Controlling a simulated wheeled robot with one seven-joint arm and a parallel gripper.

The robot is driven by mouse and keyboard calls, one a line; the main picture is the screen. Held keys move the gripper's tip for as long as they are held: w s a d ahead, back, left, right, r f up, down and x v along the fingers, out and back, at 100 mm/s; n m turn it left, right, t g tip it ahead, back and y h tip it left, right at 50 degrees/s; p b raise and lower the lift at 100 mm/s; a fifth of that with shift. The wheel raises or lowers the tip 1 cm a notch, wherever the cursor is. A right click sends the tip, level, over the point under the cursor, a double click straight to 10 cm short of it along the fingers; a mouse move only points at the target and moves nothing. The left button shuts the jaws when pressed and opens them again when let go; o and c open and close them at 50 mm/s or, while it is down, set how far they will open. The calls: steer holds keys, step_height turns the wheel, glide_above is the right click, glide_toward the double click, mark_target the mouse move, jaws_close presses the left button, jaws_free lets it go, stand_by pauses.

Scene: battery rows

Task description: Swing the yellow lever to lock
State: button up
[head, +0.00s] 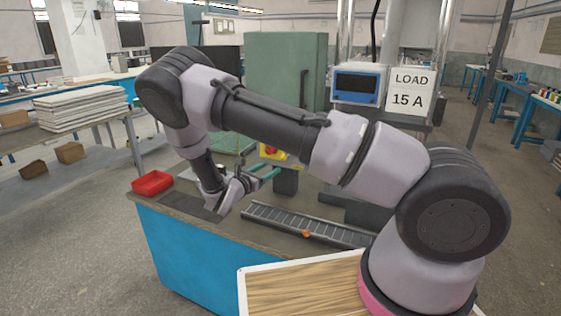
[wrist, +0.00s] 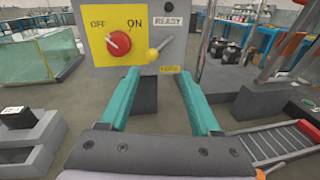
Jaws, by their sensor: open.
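The yellow lever (wrist: 152,54) is on the grey right part of a control panel in the wrist view. Its round knob sits at the lower left, with a thin rod running up and right. A READY label (wrist: 168,21) is above it and a small yellow LOCK label (wrist: 169,69) is below and right of the knob. My gripper (wrist: 158,76) is open and empty, its teal fingers pointing at the panel on either side of the lever; contact cannot be made out. In the head view my gripper (head: 262,175) is just below the panel, where the lever cannot be made out.
A red knob (wrist: 119,43) on the yellow OFF/ON plate (wrist: 98,57) is left of the lever. In the head view, a red bin (head: 152,183) and a slatted rack (head: 300,225) lie on the bench. A green cabinet (head: 285,75) stands behind the panel.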

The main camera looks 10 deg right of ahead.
steer(key=w+d+n+t, duration=0.1)
steer(key=w+d, duration=0.5)
steer(key=w, duration=0.2)
steer(key=shift+f, duration=0.45)
steer(key=shift+w+d, duration=0.1)
